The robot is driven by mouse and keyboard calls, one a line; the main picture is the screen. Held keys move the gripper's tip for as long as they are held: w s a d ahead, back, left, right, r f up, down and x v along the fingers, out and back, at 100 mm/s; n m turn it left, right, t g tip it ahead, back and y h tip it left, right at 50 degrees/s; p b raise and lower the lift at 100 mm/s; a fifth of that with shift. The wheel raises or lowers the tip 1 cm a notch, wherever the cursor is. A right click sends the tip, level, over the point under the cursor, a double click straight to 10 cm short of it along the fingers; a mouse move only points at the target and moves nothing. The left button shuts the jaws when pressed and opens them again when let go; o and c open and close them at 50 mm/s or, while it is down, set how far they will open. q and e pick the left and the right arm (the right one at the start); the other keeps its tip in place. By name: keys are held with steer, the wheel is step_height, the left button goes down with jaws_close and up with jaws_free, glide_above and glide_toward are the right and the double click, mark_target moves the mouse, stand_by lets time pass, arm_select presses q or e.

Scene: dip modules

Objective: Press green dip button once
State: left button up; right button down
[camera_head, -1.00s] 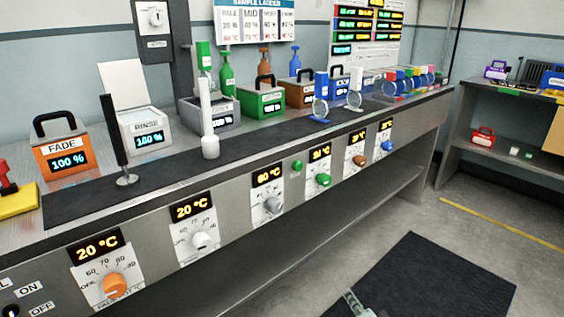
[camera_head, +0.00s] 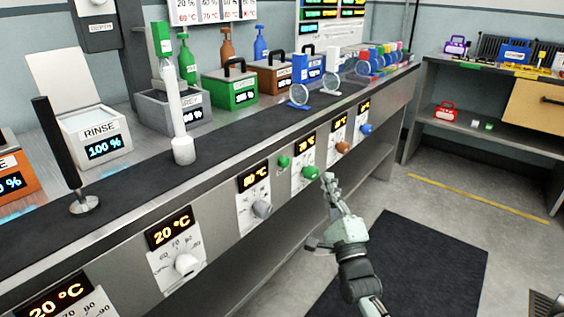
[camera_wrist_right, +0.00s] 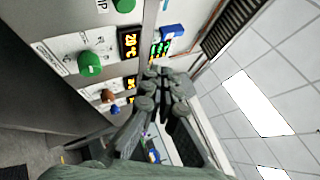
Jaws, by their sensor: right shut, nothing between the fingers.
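The green dip button (camera_head: 284,161) is a small round green button on the counter's front panel, left of the green knob (camera_head: 311,172). In the right wrist view the button (camera_wrist_right: 124,5) shows at the top edge, beside partly cut-off lettering. The green knob (camera_wrist_right: 90,64) shows lower left there. My right gripper (camera_head: 328,179) is shut and empty. In the head view its fingertips appear just right of the green knob, apart from the button. The gripper also shows in the wrist view (camera_wrist_right: 162,76). My left gripper is out of view.
Grey (camera_head: 262,209), white (camera_head: 187,264), brown (camera_head: 343,148) and blue (camera_head: 366,128) knobs line the panel under temperature displays. The counter mat (camera_head: 140,190) carries a white post (camera_head: 178,120) and a black-handled tool (camera_head: 60,150). A dark floor mat (camera_head: 430,260) lies in front.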

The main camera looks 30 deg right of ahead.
mark_target(284, 162)
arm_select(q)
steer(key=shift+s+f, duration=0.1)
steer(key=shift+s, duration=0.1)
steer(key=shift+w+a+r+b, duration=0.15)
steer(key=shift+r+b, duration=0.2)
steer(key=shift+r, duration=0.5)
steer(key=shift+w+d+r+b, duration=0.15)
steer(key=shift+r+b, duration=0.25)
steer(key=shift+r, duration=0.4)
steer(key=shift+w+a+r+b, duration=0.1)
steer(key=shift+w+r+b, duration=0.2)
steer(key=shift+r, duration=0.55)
arm_select(e)
steer(key=w+a, duration=0.3)
steer(key=w, duration=0.5)
steer(key=shift+w+a, duration=0.15)
steer(key=shift+a, duration=0.05)
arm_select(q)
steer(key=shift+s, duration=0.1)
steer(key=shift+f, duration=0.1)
arm_select(e)
steer(key=shift+w+a, duration=0.15)
steer(key=shift+w, duration=0.2)
